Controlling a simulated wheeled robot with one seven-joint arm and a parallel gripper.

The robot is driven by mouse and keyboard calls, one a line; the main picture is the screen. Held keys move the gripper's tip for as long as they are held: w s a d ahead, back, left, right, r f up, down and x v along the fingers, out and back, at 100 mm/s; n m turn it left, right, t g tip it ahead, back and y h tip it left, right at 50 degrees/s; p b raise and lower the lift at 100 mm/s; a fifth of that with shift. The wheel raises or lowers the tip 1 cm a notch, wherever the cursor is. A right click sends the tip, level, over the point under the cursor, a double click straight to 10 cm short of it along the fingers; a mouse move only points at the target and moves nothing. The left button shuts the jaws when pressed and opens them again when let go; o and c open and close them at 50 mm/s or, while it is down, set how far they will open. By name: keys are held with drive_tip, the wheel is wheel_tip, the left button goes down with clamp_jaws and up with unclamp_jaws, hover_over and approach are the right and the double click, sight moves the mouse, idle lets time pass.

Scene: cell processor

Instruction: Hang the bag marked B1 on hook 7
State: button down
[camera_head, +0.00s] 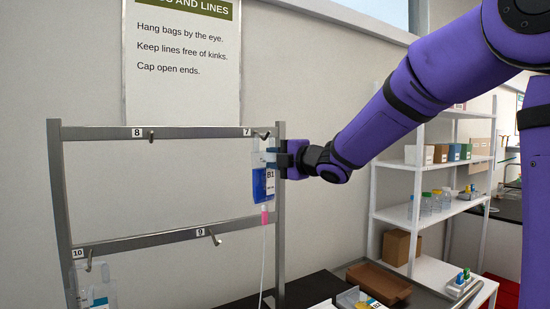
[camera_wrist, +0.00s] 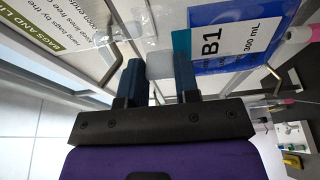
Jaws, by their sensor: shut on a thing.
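The bag marked B1 (camera_head: 263,184) is clear with blue liquid, a white label and a pink-ended tube hanging below. It hangs upright at the right post of the rack. My gripper (camera_head: 281,160) comes from the right and is shut on the bag's upper part. In the wrist view, a translucent tab sits between the fingers (camera_wrist: 159,72), and the B1 bag (camera_wrist: 235,38) with its 300 mL label is beside them. Hook 7 (camera_head: 263,135) is at the rack's top right, just above the bag top. I cannot tell whether the eye is around the hook.
The grey rack (camera_head: 180,131) also has hook 8 (camera_head: 152,135), hook 9 (camera_head: 215,238) and hook 10 (camera_head: 89,263). Another bag (camera_head: 97,295) hangs below hook 10. Hooks 8 and 9 are empty. White shelves (camera_head: 425,214) and a brown tray (camera_head: 378,281) stand at right.

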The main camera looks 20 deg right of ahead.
drive_tip(key=shift+f, duration=0.1)
drive_tip(key=shift+c, duration=1.4)
unclamp_jaws()
drive_tip(key=shift+s, duration=0.1)
drive_tip(key=v, duration=0.6)
drive_tip(key=shift+s+d, duration=0.25)
drive_tip(key=shift+s, duration=0.1)
